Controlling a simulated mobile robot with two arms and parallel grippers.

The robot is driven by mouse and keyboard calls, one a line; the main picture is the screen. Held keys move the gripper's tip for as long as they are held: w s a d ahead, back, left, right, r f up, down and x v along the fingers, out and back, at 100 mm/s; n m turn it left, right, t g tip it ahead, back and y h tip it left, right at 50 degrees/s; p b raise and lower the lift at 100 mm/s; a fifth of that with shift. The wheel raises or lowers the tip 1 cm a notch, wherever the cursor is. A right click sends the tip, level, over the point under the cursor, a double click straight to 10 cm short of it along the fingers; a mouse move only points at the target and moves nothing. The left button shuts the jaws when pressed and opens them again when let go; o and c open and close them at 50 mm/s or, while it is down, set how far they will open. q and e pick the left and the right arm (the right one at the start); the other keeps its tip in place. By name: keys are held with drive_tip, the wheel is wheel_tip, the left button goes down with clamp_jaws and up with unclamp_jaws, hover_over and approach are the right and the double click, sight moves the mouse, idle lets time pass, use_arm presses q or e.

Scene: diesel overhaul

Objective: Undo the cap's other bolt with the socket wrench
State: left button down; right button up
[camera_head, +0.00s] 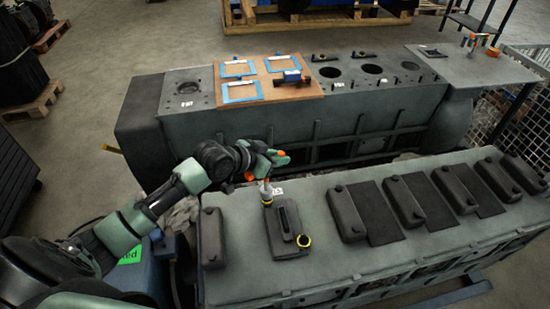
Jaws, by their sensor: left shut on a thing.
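A dark cap (282,222) lies on the near grey-green engine block, between the block's left end and the middle. At its near right corner is a bolt spot with a yellow ring (303,240). My left gripper (266,170), with orange marks, is above the cap's far left corner. It is shut on the socket wrench (265,189), a pale upright tool with a yellow ring at its lower end. The wrench's lower end is at that corner; I cannot tell if it is seated on a bolt. My right gripper is not in view.
Several dark covers (404,202) stand in a row on the near block (335,270). Behind it, a second long block (185,120) carries a brown board (305,90) with blue-framed items. A grey side table (470,68) with small tools is at the far right.

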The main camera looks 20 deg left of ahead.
use_arm(q)
drive_tip(key=shift+d, duration=0.15)
drive_tip(key=m+g+h+b, duration=0.1)
drive_tip(key=m+b, duration=0.1)
drive_tip(key=b, duration=0.1)
drive_tip(key=s+d+m+g+h+b, duration=0.1)
drive_tip(key=m+g+h+b, duration=0.1)
drive_tip(key=b, duration=0.2)
drive_tip(key=s+d+m+g+h+b, duration=0.1)
drive_tip(key=m+h+b, duration=0.1)
drive_tip(key=m+b, duration=0.1)
drive_tip(key=shift+r+g+b, duration=0.1)
drive_tip(key=shift+g+b, duration=0.2)
drive_tip(key=shift+b, duration=0.3)
drive_tip(key=s+m+g+b, duration=0.1)
drive_tip(key=m+g, duration=0.1)
drive_tip(key=s+m+g+h+b, duration=0.1)
drive_tip(key=m+g, duration=0.1)
drive_tip(key=m, duration=0.1)
drive_tip(key=m+g+h+b, duration=0.1)
drive_tip(key=m+g+b, duration=0.1)
drive_tip(key=shift+s+d+g, duration=0.4)
